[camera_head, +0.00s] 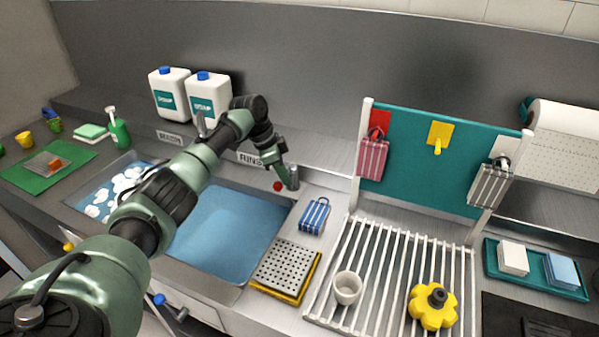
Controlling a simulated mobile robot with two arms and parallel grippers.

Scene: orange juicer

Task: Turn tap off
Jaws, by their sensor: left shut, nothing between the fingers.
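My left arm reaches from the lower left across the sink. Its gripper (283,174) is shut with nothing in it, at the back right corner of the rinse basin (225,235). A grey metal post (293,178), which looks like part of a tap, stands right beside the fingertips; I cannot tell whether they touch. A small red knob (277,186) shows just below the fingers. Another grey tap-like part (201,124) shows behind my arm. The arm hides part of both basins and of the tap area. My right gripper is not in view.
White jugs (208,98) stand behind the arm. A teal board (425,155) rises behind.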

